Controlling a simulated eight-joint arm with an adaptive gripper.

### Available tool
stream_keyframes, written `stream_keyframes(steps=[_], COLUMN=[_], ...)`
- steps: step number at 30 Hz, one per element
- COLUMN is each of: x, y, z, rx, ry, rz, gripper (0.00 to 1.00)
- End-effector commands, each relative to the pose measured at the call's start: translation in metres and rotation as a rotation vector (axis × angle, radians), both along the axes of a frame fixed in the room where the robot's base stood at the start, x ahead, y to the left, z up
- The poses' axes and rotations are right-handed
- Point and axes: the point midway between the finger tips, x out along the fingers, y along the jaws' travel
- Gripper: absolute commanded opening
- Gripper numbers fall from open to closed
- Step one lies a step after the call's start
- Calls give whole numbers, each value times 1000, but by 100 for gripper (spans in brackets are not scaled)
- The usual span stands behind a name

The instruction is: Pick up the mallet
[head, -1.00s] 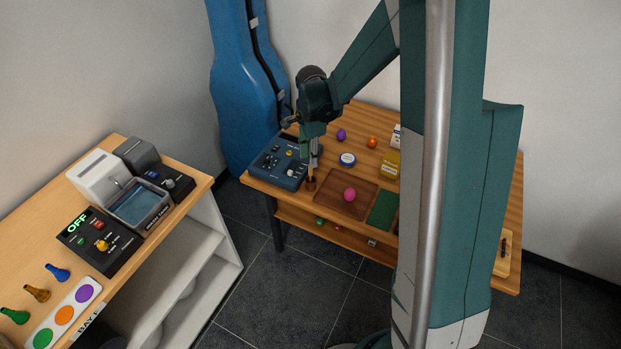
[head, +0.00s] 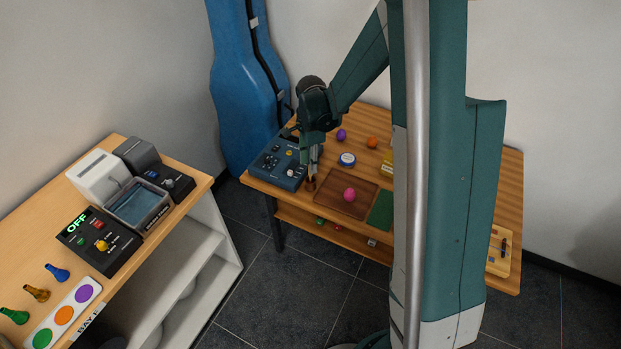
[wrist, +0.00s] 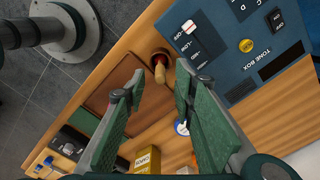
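The mallet (wrist: 160,73) shows in the wrist view as a pale wooden handle pointing up toward the camera, with its lower end in or on a round dark brown piece. I cannot tell whether that piece is its head or a holder. In the head view the brown piece (head: 310,185) is at the table's front edge, left of the brown tray, and my gripper hides most of the handle. My gripper (wrist: 158,82) is open, pointing down, with one finger on each side of the handle's upper end in the picture. No clear contact shows. It is also in the head view (head: 312,168).
The blue tone box (head: 277,165) stands close on the left. The brown tray (head: 330,205) with a pink egg (head: 349,195) lies close on the right. A round blue-and-white tin (head: 347,160), a purple egg (head: 341,134) and an orange egg (head: 372,142) are behind.

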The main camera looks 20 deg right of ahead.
Motion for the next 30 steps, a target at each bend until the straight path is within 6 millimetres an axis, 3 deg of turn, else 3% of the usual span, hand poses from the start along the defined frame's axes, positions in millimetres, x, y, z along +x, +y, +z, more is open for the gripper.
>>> stream_keyframes(steps=[15, 30], x=[0, 0], y=[1, 1], z=[-44, -46], rx=[0, 0], ry=[0, 0], rz=[0, 0], gripper=[27, 27])
